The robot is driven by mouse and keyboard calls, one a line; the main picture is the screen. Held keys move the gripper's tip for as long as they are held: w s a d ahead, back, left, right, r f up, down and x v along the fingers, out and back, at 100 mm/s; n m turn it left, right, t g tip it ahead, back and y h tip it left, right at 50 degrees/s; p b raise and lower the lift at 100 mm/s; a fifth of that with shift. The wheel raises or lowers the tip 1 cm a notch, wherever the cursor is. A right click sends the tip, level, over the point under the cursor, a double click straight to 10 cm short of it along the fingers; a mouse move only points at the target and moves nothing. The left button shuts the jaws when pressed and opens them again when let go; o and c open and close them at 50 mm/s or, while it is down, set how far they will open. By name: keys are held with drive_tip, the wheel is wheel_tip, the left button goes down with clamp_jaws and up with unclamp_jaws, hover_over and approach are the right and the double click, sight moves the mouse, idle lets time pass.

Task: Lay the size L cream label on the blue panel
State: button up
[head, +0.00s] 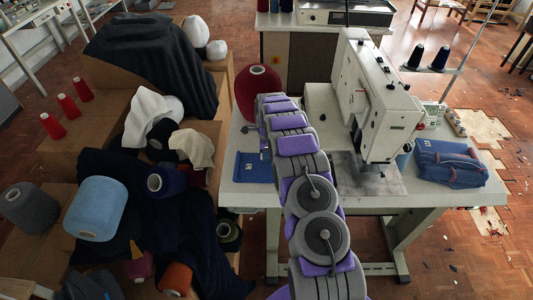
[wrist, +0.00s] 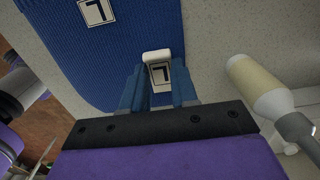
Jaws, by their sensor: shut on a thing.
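The cream label (wrist: 161,76) shows a black L-shaped mark, seen turned round, and a pale top edge in the wrist view. My gripper (wrist: 159,88) is shut on it, with one blue finger at each side. The ribbed blue panel (wrist: 65,50) lies to the left and above in that view, with a pale square (wrist: 97,12) bearing a similar mark. The label appears near the panel's right edge; I cannot tell if they touch. In the head view the blue panel (head: 254,168) lies on the table's left end, and my arm hides the gripper and label.
A cream, rounded object with a grey metal end (wrist: 258,88) is right of my gripper. The white sewing machine (head: 365,95) stands right of my arm. A folded blue item (head: 450,165) lies at the table's right. A dark red cone (head: 258,88) stands behind the panel.

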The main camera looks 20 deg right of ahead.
drive_tip(key=shift+a, duration=0.55)
drive_tip(key=shift+d, duration=0.2)
idle(0.7)
drive_tip(key=o, duration=1.1)
wheel_tip(320, 180, up, 17)
drive_tip(key=p, duration=0.3)
drive_tip(key=shift+d, duration=0.1)
